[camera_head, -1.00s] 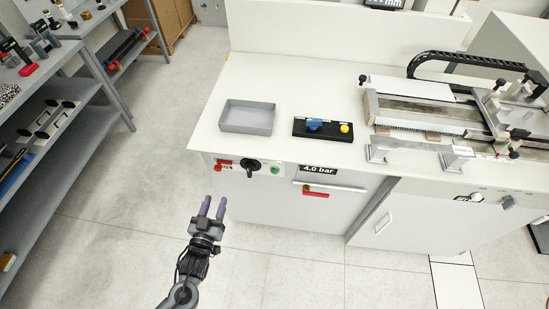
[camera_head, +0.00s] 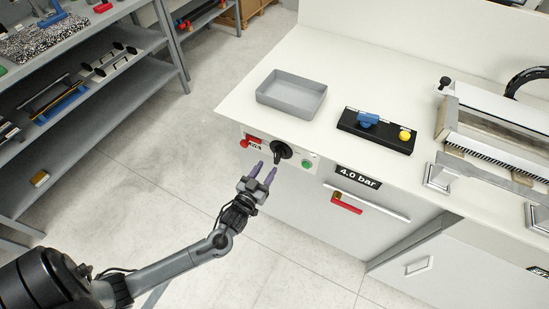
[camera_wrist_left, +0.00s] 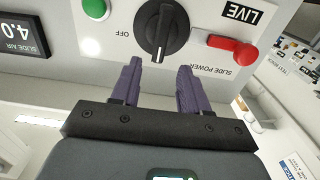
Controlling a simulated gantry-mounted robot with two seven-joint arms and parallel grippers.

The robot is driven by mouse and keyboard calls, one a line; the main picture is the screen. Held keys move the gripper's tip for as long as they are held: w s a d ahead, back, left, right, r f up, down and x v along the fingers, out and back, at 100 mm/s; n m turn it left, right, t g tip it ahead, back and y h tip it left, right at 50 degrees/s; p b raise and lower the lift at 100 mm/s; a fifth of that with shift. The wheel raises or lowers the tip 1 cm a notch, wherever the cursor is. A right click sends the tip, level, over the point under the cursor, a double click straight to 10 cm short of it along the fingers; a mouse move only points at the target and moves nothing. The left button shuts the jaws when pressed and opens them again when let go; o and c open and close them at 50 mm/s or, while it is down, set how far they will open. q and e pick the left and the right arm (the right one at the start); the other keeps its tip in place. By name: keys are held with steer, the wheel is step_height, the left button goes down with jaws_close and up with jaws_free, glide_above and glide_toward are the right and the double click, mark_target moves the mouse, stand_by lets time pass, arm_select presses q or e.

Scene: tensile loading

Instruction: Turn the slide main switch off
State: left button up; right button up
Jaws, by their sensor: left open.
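The slide main switch is a black rotary knob (camera_head: 281,150) on a white panel at the cabinet front, below the worktop edge. It also shows in the left wrist view (camera_wrist_left: 160,32), with "OFF" printed to its left and "SLIDE POWER" near it. Its grip bar runs roughly up and down in that view. My left gripper (camera_head: 264,170) is open and empty just in front of and below the knob. In the wrist view its two purple fingers (camera_wrist_left: 160,70) point at the knob, apart from each other. Contact with the knob cannot be told. My right gripper is not in view.
Beside the knob are a green button (camera_head: 307,163) and a red lever (camera_wrist_left: 232,48) by a "LIVE" label. A 4.0 bar display (camera_head: 358,176) and red-handled valve (camera_head: 346,203) sit right. A grey tray (camera_head: 291,100) and black control box (camera_head: 375,140) stand above.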

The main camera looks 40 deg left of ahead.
mark_target(275, 156)
arm_select(q)
steer(key=b+x, duration=0.1)
steer(key=x, duration=0.5)
steer(key=shift+w, duration=0.4)
jaws_close()
